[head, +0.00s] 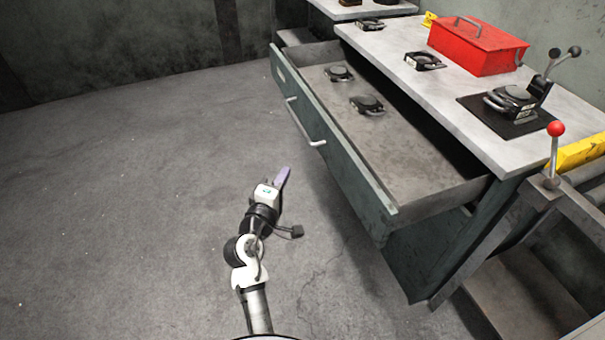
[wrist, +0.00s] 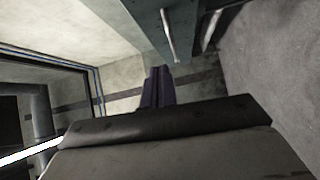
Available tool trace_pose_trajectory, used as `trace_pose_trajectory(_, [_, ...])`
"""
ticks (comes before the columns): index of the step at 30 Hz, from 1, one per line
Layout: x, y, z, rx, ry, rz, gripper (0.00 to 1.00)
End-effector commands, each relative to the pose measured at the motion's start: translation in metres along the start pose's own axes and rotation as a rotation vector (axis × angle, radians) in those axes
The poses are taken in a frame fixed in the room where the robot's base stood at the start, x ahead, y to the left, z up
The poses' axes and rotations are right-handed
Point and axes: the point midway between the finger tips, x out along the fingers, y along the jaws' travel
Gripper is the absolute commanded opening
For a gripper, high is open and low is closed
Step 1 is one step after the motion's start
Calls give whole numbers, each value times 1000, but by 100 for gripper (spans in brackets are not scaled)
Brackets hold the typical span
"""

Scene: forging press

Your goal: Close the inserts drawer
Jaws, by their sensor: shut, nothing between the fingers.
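The inserts drawer (head: 345,165) is pulled far out of the workbench in the head view. Its green front carries a silver bar handle (head: 304,122). Two dark metal inserts lie inside it, one nearer (head: 367,105) and one farther (head: 339,73). My gripper (head: 283,177) is shut and empty, with purple fingers, over the floor in front of the drawer and apart from it. In the wrist view my gripper (wrist: 158,88) points past a green surface with a silver bar (wrist: 168,36), seemingly the drawer front and handle.
On the white bench top (head: 455,100) stand a red toolbox (head: 477,46), a dark insert (head: 424,61) and a device on a black mat (head: 512,99). A red-knobbed lever (head: 555,150) stands at right. The floor (head: 130,200) at left is clear.

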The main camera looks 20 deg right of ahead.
Motion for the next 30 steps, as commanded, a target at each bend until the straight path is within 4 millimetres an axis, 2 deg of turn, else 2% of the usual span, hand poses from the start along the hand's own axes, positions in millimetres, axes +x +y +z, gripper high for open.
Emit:
trace_pose_trajectory(1, [2,-11,15,-36,-39,-11,0])
trace_pose_trajectory(4, [5,-18,30,-72,-80,-22,0])
trace_pose_trajectory(8, [15,-18,34,-81,-89,-24,0])
trace_pose_trajectory(11, [30,-16,35,-80,-89,-22,0])
trace_pose_trajectory(22, [108,-17,40,-77,-85,-22,0])
trace_pose_trajectory(25, [116,-17,55,-76,-87,-25,0])
trace_pose_trajectory(30, [127,-17,66,-76,-84,-23,0])
